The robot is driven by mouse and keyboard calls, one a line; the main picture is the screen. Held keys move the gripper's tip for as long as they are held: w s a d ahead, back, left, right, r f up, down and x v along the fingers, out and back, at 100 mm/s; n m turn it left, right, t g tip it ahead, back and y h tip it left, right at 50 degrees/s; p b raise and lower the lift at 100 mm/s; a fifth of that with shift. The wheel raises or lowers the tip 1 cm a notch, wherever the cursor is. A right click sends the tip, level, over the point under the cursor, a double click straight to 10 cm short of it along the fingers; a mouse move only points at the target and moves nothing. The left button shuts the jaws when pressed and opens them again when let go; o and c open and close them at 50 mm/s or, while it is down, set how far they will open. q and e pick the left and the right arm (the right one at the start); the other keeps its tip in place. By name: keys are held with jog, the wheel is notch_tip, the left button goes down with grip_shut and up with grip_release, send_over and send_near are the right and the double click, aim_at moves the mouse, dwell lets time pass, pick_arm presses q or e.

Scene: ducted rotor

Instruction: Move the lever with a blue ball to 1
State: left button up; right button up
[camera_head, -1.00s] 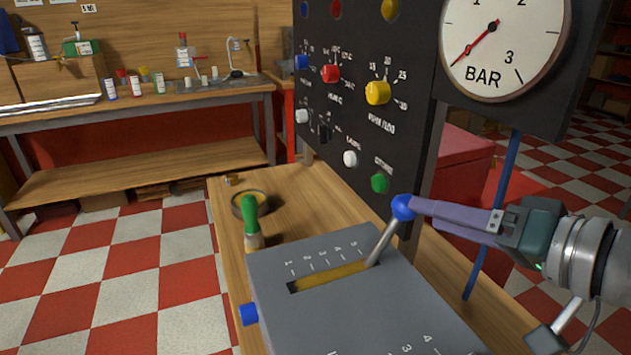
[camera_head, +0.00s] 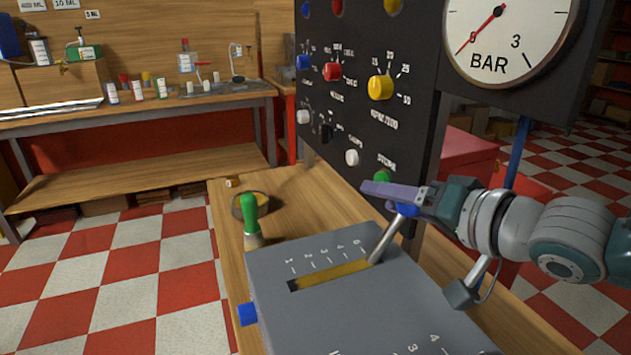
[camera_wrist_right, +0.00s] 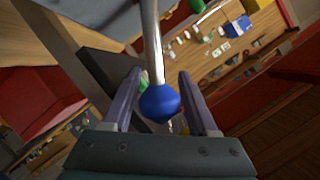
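The lever (camera_head: 384,242) with a blue ball (camera_head: 406,209) on top leans up and right from the right, high-number end of the slot in the grey box (camera_head: 345,310). The 1 mark (camera_head: 291,268) is at the slot's left end. My right gripper (camera_head: 372,189) is at the ball, its purple fingers reaching past it. In the right wrist view, the blue ball (camera_wrist_right: 160,103) is between the two open fingers (camera_wrist_right: 158,88), with gaps showing on both sides. The near finger hides part of the ball in the head view. My left gripper is not in view.
A black panel (camera_head: 345,130) with coloured knobs stands behind the lever, close to my right gripper. A pressure gauge (camera_head: 530,35) is above right.

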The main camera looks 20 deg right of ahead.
grip_shut()
dwell(1.3)
